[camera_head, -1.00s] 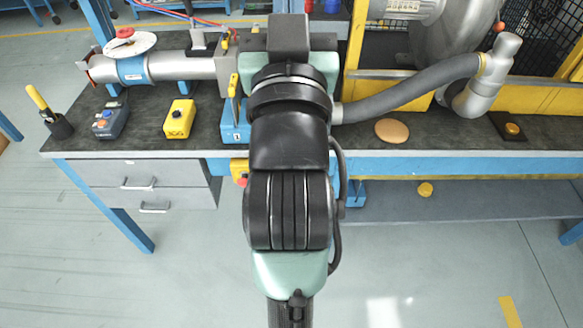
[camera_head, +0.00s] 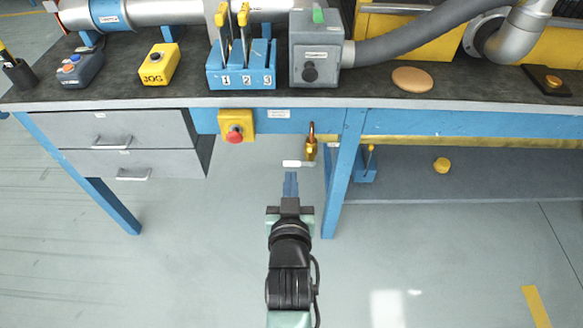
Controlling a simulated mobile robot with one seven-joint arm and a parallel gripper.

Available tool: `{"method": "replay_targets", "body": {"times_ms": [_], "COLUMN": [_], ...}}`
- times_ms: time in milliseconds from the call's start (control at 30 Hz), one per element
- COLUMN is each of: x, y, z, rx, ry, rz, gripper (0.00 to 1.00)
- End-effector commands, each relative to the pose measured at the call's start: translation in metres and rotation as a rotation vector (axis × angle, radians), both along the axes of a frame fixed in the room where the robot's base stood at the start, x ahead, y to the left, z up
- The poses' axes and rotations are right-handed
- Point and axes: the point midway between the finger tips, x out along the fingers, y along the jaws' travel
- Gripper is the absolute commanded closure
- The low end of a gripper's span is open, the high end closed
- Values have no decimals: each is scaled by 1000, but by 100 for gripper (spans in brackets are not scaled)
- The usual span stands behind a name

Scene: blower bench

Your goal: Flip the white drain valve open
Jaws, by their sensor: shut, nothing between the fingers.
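The drain valve has a brass body (camera_head: 311,148) hanging under the bench's front edge, beside the blue leg. Its white handle (camera_head: 298,163) points level to the left from the brass body. My gripper (camera_head: 291,178) is below the handle in the picture, with its blue fingers together and nothing between them. The fingertips appear just short of the white handle; whether they touch it I cannot tell.
A red emergency button on a yellow box (camera_head: 235,128) is on the bench front to the left. A blue leg (camera_head: 341,175) stands close right of the valve. Drawers (camera_head: 130,135) are further left. The floor in front is clear.

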Motion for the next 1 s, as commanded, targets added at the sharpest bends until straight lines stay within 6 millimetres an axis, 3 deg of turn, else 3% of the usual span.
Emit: {"method": "replay_targets", "body": {"times_ms": [433,1000], "x": [10,101], "y": [0,0], "z": [-2,-28], "rx": [0,0], "ry": [-2,-1], "rz": [0,0], "gripper": [100,100]}}
